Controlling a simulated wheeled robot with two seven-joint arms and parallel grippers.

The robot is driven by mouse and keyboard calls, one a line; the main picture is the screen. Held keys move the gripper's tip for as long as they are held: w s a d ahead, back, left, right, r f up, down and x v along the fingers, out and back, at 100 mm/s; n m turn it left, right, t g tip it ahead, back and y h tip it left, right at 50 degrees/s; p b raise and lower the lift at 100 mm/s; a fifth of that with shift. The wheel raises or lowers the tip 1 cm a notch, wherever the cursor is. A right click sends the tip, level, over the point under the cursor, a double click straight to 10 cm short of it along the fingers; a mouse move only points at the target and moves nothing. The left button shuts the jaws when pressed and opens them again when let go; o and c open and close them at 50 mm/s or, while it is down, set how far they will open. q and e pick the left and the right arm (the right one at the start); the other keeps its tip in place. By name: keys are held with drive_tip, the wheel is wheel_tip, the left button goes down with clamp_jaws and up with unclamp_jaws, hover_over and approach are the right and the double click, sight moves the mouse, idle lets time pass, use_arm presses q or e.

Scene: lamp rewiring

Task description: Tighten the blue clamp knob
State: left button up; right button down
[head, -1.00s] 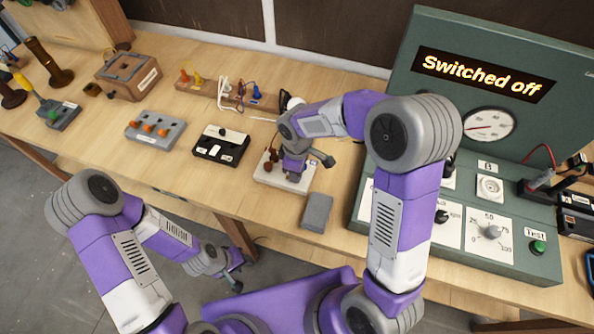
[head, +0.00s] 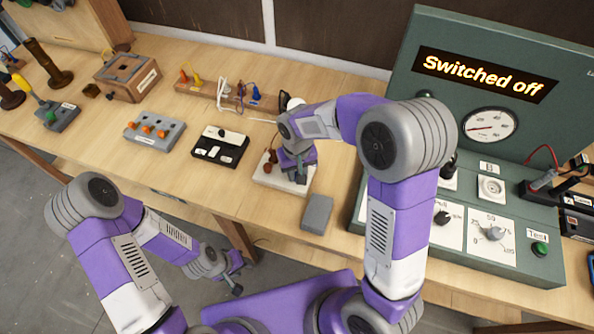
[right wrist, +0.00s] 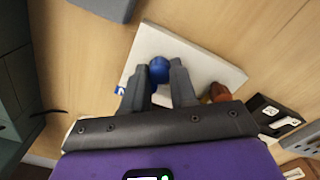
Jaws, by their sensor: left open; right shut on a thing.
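The blue clamp knob (right wrist: 158,69) stands on a white base (right wrist: 205,62) with a reddish-brown knob (right wrist: 219,92) beside it. In the right wrist view my right gripper (right wrist: 167,74) is shut on the blue knob, one finger on each side. In the head view my right gripper (head: 298,173) points down over the white base (head: 265,181) and hides the blue knob. My left gripper (head: 236,279) is open and empty, hanging low in front of the table edge.
A grey block (head: 317,213) lies close in front of the base. A black switch box (head: 220,146) stands to its left. The green test panel (head: 480,125) rises at the right and reads "Switched off". Bare tabletop lies at front left of the base.

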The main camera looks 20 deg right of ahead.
drive_tip(key=m, duration=0.4)
drive_tip(key=shift+m+p, duration=1.05)
drive_tip(key=shift+m, duration=1.85)
drive_tip(key=c, duration=0.9)
unclamp_jaws()
drive_tip(key=shift+r, duration=0.15)
wheel_tip(320, 180, up, 7)
drive_tip(key=shift+r+p, duration=0.15)
drive_tip(key=shift+p, duration=0.6)
drive_tip(key=shift+r, duration=0.1)
